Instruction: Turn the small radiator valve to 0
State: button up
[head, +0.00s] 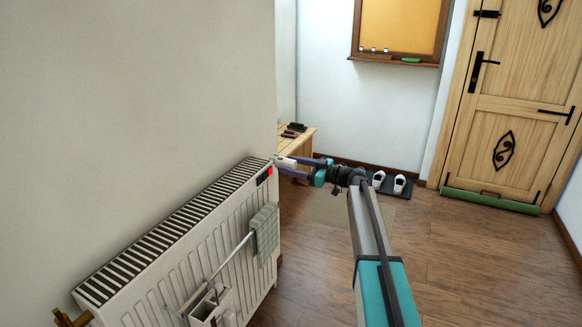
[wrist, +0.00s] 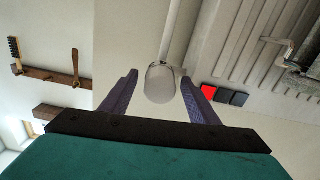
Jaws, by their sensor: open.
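The small radiator valve (wrist: 160,84) is a white, rounded knob on a pale stem. In the wrist view it lies between the two purple fingers of my gripper (wrist: 159,76), with a gap on each side. In the head view the white valve (head: 285,162) is small at the far end of the radiator (head: 175,215), partly covered by my gripper (head: 287,164). My gripper is open around the knob and I see no finger pressing on it. Any scale or number on the valve is not readable.
A red and dark strip (head: 269,171) sits on the radiator's far end, close to the fingers. A wooden bench (head: 300,142) stands behind. The wooden floor right of the radiator is mostly clear.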

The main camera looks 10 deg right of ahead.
jog(key=shift+c, duration=0.2)
jog(key=c, duration=1)
